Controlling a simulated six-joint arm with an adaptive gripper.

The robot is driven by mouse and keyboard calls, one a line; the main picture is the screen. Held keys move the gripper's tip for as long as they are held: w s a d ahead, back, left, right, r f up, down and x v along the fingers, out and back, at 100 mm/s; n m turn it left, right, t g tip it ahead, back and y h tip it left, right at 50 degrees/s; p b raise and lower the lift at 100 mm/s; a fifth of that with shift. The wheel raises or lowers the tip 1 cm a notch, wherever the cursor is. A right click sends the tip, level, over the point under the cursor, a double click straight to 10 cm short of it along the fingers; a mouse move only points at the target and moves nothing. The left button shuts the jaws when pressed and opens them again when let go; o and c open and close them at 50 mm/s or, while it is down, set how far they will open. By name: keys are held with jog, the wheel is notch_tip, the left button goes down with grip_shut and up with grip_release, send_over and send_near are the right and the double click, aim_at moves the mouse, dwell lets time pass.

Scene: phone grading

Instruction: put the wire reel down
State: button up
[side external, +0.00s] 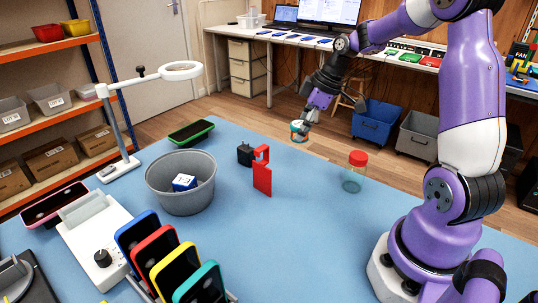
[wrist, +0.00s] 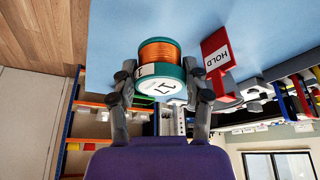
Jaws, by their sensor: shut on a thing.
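The wire reel (side external: 298,136) is a small spool with teal flanges, a copper-coloured winding and a white label. In the side view it is held at the far edge of the blue table (side external: 330,235); its height above the surface is hard to tell. My gripper (side external: 306,127) is shut on it from above. In the wrist view the reel (wrist: 158,52) sits between the two fingers of my gripper (wrist: 162,86), with blue tabletop behind it.
A red HOLD stand (side external: 262,178) and a black cube-like block (side external: 245,155) stand left of the reel. A red-lidded jar (side external: 354,175) stands to the right. A grey bin (side external: 170,198) holds a blue-white cube. Phones stand in a rack at the front left. The front middle of the table is clear.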

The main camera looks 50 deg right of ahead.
notch_tip(320, 180, up, 6)
jog(key=shift+r, duration=0.15)
jog(key=w+a+n+g+y, duration=0.15)
jog(key=a+n, duration=0.35)
jog(key=a, duration=0.9)
jog(key=n+g, duration=0.2)
jog(key=n, duration=0.3)
send_over(229, 243)
jog(key=d, duration=0.2)
jog(key=shift+t+y, duration=0.25)
jog(key=f, duration=1.5)
jog(key=shift+s+a+f, duration=0.1)
jog(key=shift+a+f, duration=0.05)
jog(key=shift+a, duration=0.1)
jog(key=o, duration=0.7)
jog(key=shift+f, duration=0.15)
jog(key=o, duration=0.4)
